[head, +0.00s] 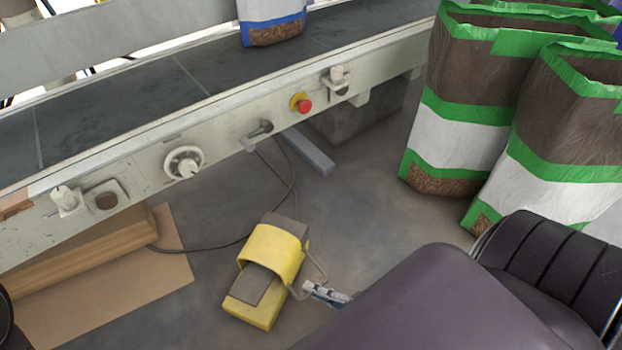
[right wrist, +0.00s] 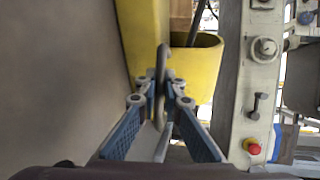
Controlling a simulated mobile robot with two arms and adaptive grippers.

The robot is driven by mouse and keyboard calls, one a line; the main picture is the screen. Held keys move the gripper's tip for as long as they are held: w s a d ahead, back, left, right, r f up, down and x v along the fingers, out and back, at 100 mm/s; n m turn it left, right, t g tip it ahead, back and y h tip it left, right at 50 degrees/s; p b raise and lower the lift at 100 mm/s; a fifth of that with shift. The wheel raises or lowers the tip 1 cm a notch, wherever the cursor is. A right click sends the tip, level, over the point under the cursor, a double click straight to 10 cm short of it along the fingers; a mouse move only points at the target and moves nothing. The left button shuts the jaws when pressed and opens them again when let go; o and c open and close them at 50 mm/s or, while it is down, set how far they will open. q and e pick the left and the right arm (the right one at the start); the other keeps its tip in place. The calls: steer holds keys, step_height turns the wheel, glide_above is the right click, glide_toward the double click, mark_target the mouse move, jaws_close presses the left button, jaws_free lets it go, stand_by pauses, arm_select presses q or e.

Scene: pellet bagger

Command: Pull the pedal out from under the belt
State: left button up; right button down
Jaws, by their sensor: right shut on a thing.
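The yellow foot pedal (head: 272,250) lies on the floor in front of the belt (head: 150,90), clear of the belt's edge in the head view. It has a yellow hood, a dark tread plate and a thin wire handle on its right side. My right gripper (head: 325,293) is at the pedal's right side. In the right wrist view the gripper's blue fingers (right wrist: 162,100) are shut on the grey handle beside the yellow pedal body (right wrist: 146,40). A dark cable runs from the pedal back toward the belt frame. My left gripper is not in view.
The belt's side panel (head: 225,125) carries knobs and a red button (head: 304,105). A flat cardboard sheet (head: 150,280) with a brown block lies at left. Green-banded pellet bags (head: 460,130) stand at right. A grey frame foot (head: 307,152) juts out behind the pedal.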

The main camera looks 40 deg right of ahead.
steer(key=shift+s, duration=0.1)
steer(key=c, duration=2)
jaws_free()
steer(key=shift+c, duration=0.2)
